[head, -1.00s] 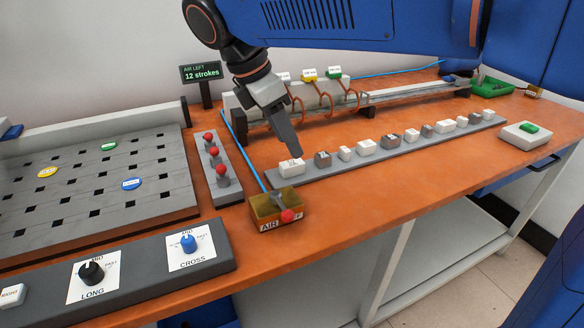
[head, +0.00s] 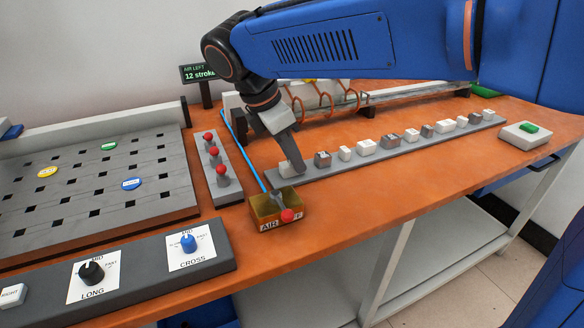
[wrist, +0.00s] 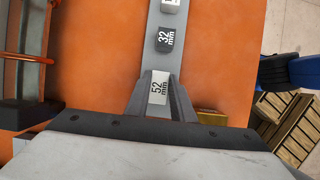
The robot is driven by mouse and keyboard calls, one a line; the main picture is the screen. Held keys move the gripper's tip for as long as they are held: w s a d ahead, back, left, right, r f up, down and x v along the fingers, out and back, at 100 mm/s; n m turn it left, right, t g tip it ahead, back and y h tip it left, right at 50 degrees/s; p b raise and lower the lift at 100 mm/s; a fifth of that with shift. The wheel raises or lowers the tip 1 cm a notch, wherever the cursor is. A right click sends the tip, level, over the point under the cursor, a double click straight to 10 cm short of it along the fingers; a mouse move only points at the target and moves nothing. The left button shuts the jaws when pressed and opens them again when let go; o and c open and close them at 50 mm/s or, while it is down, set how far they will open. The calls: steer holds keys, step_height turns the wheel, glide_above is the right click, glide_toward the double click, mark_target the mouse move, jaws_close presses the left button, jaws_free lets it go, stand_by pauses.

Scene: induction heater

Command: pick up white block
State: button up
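The white block (wrist: 158,88) marked 52 mm sits at the near left end of the grey strip. In the head view it shows as a white block (head: 287,170), partly hidden by my gripper (head: 297,165). My gripper is down at the block, with its fingertips beside it. In the wrist view my gripper (wrist: 160,90) has one finger on each side of the block. I see no clear gap, and cannot tell whether the fingers press on it.
A dark 32 mm block (wrist: 165,40) stands further along the grey strip (head: 305,172), followed by several more blocks. A yellow air box (head: 270,208) with a red knob is close in front. A post row with red knobs (head: 214,151) stands to the left.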

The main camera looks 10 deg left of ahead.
steer(key=shift+r, duration=0.1)
jaws_close()
step_height(320, 180, up, 10)
stand_by(0.3)
